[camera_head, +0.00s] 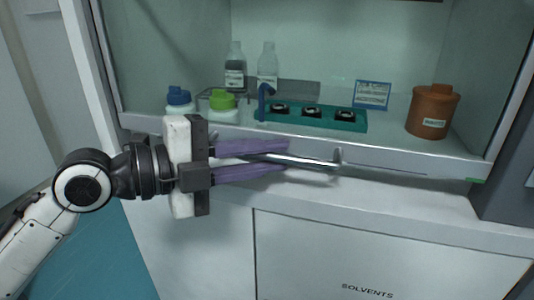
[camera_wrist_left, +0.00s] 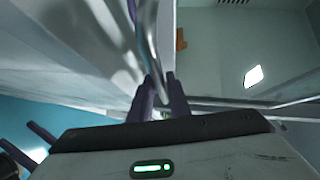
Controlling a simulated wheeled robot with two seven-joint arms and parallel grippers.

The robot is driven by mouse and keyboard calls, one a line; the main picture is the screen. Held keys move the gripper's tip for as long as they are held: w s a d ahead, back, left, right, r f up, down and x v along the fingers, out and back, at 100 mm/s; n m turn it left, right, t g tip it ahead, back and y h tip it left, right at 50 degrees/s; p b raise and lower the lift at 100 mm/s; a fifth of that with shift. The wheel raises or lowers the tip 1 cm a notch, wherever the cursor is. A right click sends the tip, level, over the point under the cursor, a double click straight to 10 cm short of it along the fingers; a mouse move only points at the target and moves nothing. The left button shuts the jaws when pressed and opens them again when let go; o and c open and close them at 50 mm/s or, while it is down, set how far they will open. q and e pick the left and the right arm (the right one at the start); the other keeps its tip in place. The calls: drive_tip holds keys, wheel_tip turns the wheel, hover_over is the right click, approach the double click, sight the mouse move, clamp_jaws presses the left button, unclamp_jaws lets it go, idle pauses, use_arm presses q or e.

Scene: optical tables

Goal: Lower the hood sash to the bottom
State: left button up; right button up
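The hood sash is a clear pane whose pale bottom rail (camera_head: 400,160) lies low across the front of the hood, just above the sill. A metal bar handle (camera_head: 318,163) runs along the rail; it also shows in the left wrist view (camera_wrist_left: 149,45). My left gripper (camera_head: 289,157) reaches in from the left with its purple fingers above and below the bar. The fingers stand apart around the bar, with a gap showing. My right gripper (camera_wrist_left: 42,146) shows only partly at the lower left of the left wrist view, its dark fingers apart and empty.
Inside the hood are a blue-capped bottle (camera_head: 180,100), a green-capped bottle (camera_head: 222,106), clear bottles (camera_head: 267,70), a teal rack (camera_head: 315,117), a blue-white sign (camera_head: 372,95) and a brown jar (camera_head: 432,112). A white solvents cabinet (camera_head: 330,250) stands below the sill.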

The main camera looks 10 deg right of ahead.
use_arm(q)
drive_tip(key=shift+o, duration=1)
drive_tip(key=v, duration=1)
drive_tip(key=shift+a, duration=0.15)
drive_tip(key=shift+r, duration=0.15)
